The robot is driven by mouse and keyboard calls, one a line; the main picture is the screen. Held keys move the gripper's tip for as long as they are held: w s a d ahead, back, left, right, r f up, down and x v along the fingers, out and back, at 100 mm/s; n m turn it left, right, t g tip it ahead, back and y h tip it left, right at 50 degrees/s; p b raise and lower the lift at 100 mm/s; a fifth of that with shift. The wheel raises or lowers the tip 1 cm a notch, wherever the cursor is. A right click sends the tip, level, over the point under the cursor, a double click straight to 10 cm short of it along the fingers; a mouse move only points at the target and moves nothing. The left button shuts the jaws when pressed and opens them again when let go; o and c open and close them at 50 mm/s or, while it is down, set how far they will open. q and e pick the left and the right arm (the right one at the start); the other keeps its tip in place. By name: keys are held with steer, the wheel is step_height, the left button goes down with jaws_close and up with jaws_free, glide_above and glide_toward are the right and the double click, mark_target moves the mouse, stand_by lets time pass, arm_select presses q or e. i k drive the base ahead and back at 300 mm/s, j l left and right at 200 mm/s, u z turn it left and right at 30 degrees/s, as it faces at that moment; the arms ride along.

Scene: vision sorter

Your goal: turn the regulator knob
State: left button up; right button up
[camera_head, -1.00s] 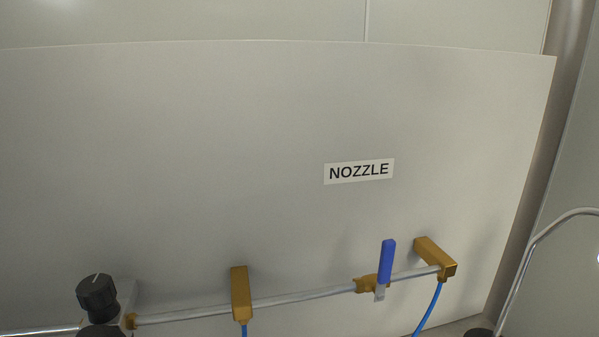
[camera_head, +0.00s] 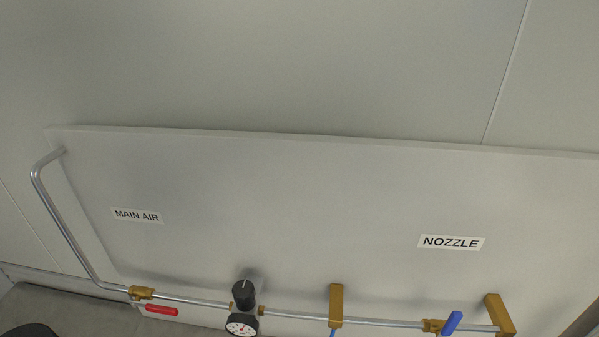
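The regulator knob (camera_head: 244,293) is black with a white line on its top. It sits on the pipe in the lower middle of the head view. A round pressure gauge (camera_head: 241,325) with a white face and red marks hangs just below it, its lower edge close to the bottom of the picture. Neither of my grippers is in view, and nothing touches the knob.
The metal pipe (camera_head: 382,322) runs along a grey panel (camera_head: 300,200). A red-handled valve (camera_head: 162,310) is left, under the MAIN AIR label (camera_head: 136,215). A blue-handled valve (camera_head: 452,323) is right, below the NOZZLE label (camera_head: 451,242). Brass blocks (camera_head: 336,306) sit on the pipe.

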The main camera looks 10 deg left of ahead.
mark_target(243, 291)
steer(key=u, duration=0.75)
steer(key=j+z, duration=0.5)
steer(key=j, duration=0.25)
